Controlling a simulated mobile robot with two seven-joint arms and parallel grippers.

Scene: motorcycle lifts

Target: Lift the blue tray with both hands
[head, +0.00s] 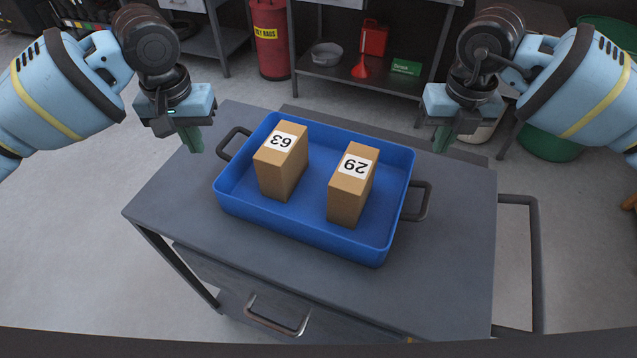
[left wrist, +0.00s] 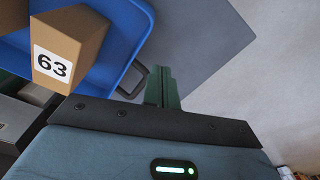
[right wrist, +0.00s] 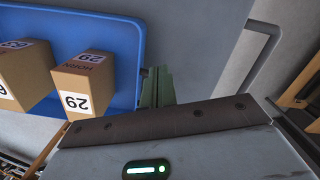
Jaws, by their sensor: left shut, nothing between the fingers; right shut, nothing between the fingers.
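The blue tray (head: 300,226) sits on a grey cart top, with a dark handle at each end. Two cardboard boxes stand in it, one marked 63 (head: 279,170) and one marked 29 (head: 349,195). My left gripper (head: 195,142) is shut and empty, above and beyond the tray's left handle (head: 231,143). In the left wrist view that handle (left wrist: 133,80) shows beside the fingers (left wrist: 162,88). My right gripper (head: 441,140) is shut and empty, above and beyond the right handle (head: 425,203). In the right wrist view the fingers (right wrist: 157,88) are beside the tray's edge (right wrist: 139,50).
The cart top (head: 170,201) is clear around the tray. A drawer handle (head: 275,315) shows on its front, and a rail (head: 533,260) stands at its right. A shelf (head: 375,78) with a red funnel and a red bin (head: 271,38) stand behind.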

